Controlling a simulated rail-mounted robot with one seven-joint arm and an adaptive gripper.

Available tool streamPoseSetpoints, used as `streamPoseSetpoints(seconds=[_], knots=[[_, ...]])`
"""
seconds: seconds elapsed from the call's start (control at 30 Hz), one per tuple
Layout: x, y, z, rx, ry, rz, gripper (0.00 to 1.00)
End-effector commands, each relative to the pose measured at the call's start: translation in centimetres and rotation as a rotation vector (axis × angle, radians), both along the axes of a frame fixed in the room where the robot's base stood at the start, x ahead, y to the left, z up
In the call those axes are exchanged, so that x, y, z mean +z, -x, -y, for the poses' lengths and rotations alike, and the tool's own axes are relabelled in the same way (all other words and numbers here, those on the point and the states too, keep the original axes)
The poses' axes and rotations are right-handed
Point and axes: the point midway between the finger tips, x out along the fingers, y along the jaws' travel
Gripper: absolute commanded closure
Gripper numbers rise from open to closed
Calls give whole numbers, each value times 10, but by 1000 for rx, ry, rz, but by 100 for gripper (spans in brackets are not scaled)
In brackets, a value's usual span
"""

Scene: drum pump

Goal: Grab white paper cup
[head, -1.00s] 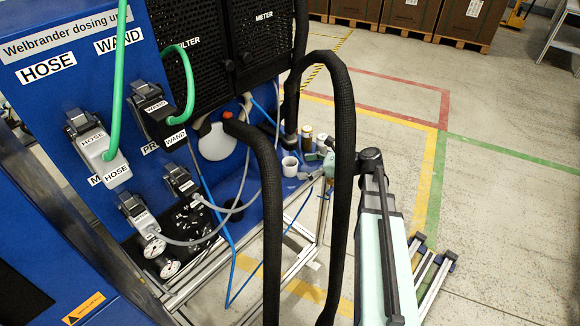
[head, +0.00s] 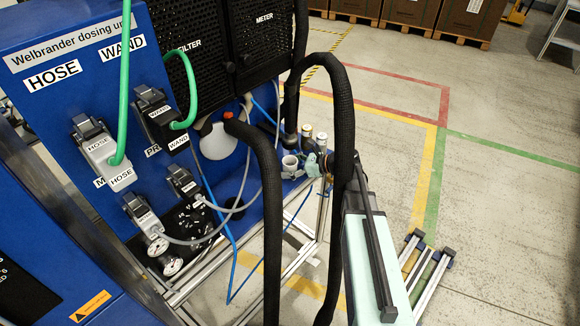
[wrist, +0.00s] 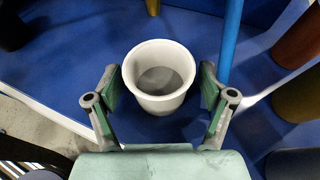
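The white paper cup (head: 289,166) stands upright on the blue shelf beside the dosing unit. In the wrist view the cup (wrist: 159,95) is seen from above, with a grey inside. My gripper (wrist: 158,88) is open, with one green-padded finger on each side of the cup. A gap shows between each finger and the cup wall, so it is not gripped. In the head view my gripper (head: 308,166) is just right of the cup, partly hidden by the black hose.
A thick black hose (head: 343,110) loops in front of my arm. A blue tube (wrist: 231,40) rises right of the cup, with brown cylinders (wrist: 298,95) farther right. Small cans (head: 321,139) stand behind my gripper. The blue surface (wrist: 85,50) left of the cup is clear.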

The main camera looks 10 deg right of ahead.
Motion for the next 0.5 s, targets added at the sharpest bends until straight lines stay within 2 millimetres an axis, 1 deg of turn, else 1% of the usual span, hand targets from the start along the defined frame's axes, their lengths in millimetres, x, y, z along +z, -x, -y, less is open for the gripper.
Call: streamPoseSetpoints(seconds=[0.03, 0.07, 0.1, 0.13, 0.17, 0.27, 0.3, 0.5], knots=[[0, 0, 0, 0, 0, 0, 42], [0, 0, 0, 0, 0, 0, 52], [0, 0, 0, 0, 0, 0, 66], [0, 0, 0, 0, 0, 0, 77], [0, 0, 0, 0, 0, 0, 78], [0, 0, 0, 0, 0, 0, 79], [0, 0, 0, 0, 0, 0, 84], [0, 0, 0, 1, 1, -1, 84]])
